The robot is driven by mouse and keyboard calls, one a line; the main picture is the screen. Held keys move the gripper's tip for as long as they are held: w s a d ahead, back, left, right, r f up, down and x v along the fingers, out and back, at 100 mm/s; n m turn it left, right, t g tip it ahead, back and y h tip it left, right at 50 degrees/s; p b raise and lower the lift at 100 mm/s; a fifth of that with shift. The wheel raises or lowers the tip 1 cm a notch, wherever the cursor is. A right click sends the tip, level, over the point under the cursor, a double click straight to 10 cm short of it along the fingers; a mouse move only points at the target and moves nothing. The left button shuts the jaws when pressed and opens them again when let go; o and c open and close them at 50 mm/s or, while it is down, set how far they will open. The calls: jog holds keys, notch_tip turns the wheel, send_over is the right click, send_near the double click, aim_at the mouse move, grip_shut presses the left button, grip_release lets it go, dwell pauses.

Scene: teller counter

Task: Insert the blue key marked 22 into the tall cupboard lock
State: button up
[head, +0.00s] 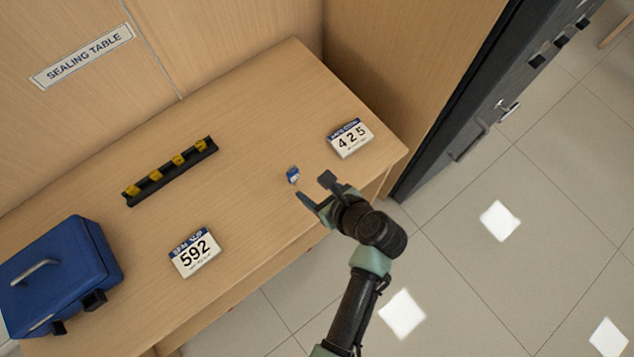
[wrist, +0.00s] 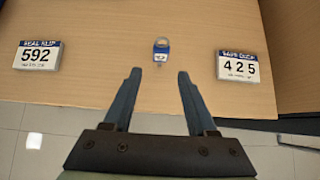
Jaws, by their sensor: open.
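A small blue key (head: 293,175) lies on the wooden table, between two number cards. It also shows in the wrist view (wrist: 161,50), with a blue head and a grey part; its marking is too small to read. My gripper (head: 313,187) is open and empty near the table's front edge, close to the key but not touching it. In the wrist view, the two fingers (wrist: 157,72) point toward the key, which sits just beyond and between their tips. A dark door or cupboard front (head: 490,90) with a handle stands at the right; I cannot make out a lock for certain.
A card reading 425 (head: 350,138) lies right of the key, and a card reading 592 (head: 195,252) lies left. A black rack with yellow pieces (head: 170,171) and a blue case (head: 58,275) are farther left. Tiled floor (head: 470,270) is open at the right.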

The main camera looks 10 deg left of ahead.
aim_at(292, 167)
jog(key=shift+b+x, duration=3.25)
jog(key=shift+b, duration=0.1)
jog(key=shift+b+x, duration=1)
jog(key=shift+x, duration=2)
jog(key=shift+w, duration=0.1)
jog(key=c, duration=0.9)
jog(key=shift+r+p, duration=2.6)
jog(key=shift+p, duration=0.4)
grip_shut()
jog(key=shift+d, duration=0.1)
